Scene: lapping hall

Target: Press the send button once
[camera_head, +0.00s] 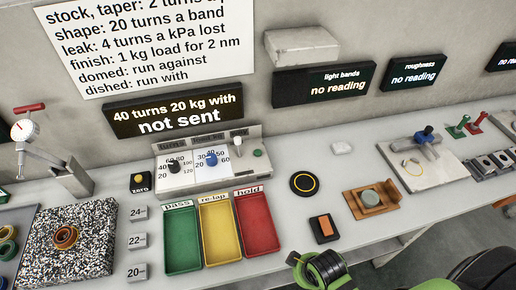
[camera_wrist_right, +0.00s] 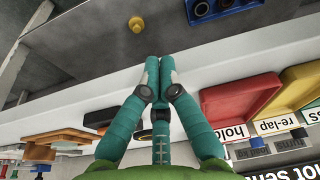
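The control panel (camera_head: 205,177) stands at the back of the bench, with a black knob (camera_head: 174,166), a blue knob (camera_head: 211,159) and a white-tipped lever (camera_head: 238,145). A small green button (camera_head: 257,153) at its right end looks like the send button; its label is not readable. The display (camera_head: 175,108) reads "40 turns 20 kg with not sent". My right gripper (camera_wrist_right: 157,68) has its teal fingers together, with nothing seen between them. In the head view my right wrist is at the bottom, well in front of the panel. My left gripper is out of view.
Green, yellow and red trays (camera_head: 256,222) lie before the panel. A black disc (camera_head: 304,184), an orange-topped block (camera_head: 324,228) and a brown holder (camera_head: 371,199) lie right of them. A dial gauge stand (camera_head: 70,178) is left. Bench between the panel and the black disc is clear.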

